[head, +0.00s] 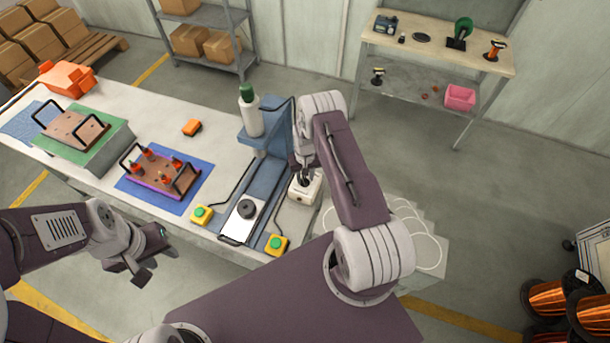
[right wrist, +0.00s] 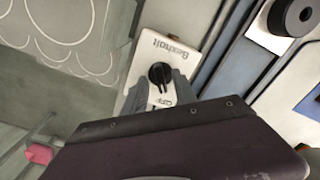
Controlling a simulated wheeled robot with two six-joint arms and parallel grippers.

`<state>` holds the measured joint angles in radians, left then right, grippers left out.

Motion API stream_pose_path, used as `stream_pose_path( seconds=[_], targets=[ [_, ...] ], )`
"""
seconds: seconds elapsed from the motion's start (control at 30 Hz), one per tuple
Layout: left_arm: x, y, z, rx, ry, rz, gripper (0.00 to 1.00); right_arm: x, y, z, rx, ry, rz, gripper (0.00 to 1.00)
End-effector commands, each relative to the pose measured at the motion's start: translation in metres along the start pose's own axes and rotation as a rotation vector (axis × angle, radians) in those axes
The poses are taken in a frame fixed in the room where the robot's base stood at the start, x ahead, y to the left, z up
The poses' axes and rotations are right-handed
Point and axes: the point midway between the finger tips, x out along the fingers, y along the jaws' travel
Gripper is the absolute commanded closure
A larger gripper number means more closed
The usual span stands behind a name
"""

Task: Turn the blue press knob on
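The switch box of the blue press is white (right wrist: 165,45), with "Bexholt" lettering and a black knob (right wrist: 160,74) in the right wrist view. An "OFF" label shows beside the knob, partly close to the gripper. In the head view the box (head: 308,190) sits at the table's right end, beside the blue press (head: 262,170). My right gripper (right wrist: 161,88) is at the knob, its grey fingers apart on either side of it; whether they touch it I cannot tell. My left gripper (head: 157,263) is open and empty, in front of the table.
Two yellow boxes with green buttons (head: 202,215) (head: 277,244) flank the press's white plate and black disc (head: 246,209). A blue mat (head: 135,190) holds a handled fixture. Copper wire spools (head: 548,297) are at lower right.

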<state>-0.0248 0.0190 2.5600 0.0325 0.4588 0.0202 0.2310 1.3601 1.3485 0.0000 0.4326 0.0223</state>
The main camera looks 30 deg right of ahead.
Motion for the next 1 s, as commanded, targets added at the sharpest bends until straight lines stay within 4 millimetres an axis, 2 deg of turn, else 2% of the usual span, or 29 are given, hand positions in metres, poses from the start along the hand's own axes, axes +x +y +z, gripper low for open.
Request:
stream_pose_path(
  seconds=[0.13,0.17,0.27,0.3,0.67,1.0],
  targets=[
    [0.0,0.0,0.0,0.0,0.0,0.0,0.64,0.0,0.0,0.0,0.0,0.0,0.0,0.66],
    [0.0,0.0,0.0,0.0,0.0,0.0,0.64,0.0,0.0,0.0,0.0,0.0,0.0,0.69],
    [0.0,0.0,0.0,0.0,0.0,0.0,0.64,0.0,0.0,0.0,0.0,0.0,0.0,0.97],
    [0.0,0.0,0.0,0.0,0.0,0.0,0.64,0.0,0.0,0.0,0.0,0.0,0.0,1.0],
    [0.005,0.0,0.001,0.0,0.0,0.0,0.64,0.001,0.0,0.0,0.034,0.0,0.0,1.0],
    [0.03,-0.001,0.003,0.0,0.0,0.0,0.64,0.004,0.0,0.0,0.264,0.0,0.0,1.0]
  ],
)
